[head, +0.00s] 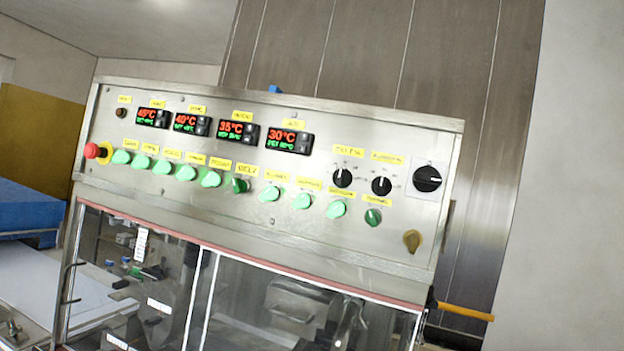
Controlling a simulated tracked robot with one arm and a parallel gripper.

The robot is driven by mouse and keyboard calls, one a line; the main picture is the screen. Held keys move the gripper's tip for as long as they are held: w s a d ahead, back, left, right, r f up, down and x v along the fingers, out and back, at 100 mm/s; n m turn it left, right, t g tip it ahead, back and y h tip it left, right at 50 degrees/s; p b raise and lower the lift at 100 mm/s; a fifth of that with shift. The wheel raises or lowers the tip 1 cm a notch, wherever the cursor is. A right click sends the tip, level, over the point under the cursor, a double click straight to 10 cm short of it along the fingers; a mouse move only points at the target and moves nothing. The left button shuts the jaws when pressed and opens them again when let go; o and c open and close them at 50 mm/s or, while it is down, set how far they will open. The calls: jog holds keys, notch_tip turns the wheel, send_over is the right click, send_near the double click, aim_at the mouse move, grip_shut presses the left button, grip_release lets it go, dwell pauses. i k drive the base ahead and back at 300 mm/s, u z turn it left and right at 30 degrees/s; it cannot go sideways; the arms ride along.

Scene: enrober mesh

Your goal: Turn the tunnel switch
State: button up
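The control panel (228,228) of the steel machine fills the middle of the head view, tilted down to the right. A row of green rotary switches runs along it under small yellow labels. The last switch at the right end of the row (373,217) has a label (376,200) that seems to read "TUNNEL", though the print is blurred. This switch is darker green than most of the others, which look bright and lit. The switch under the "BELT" label (240,185) is also darker. My gripper is not in view.
Above the switches are several red-green temperature displays (289,140), and black knobs (342,177) at right. A red emergency button (92,151) is at the left end. A brass-coloured knob (412,241) sits low right. Glass doors (290,305) are below; an orange bar (465,312) sticks out right.

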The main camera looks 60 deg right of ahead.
aim_at(373, 217)
jog(key=z, duration=1.55)
jog(key=k, duration=0.5)
jog(key=z, duration=0.25)
jog(key=i, duration=0.6)
jog(key=z, duration=0.25)
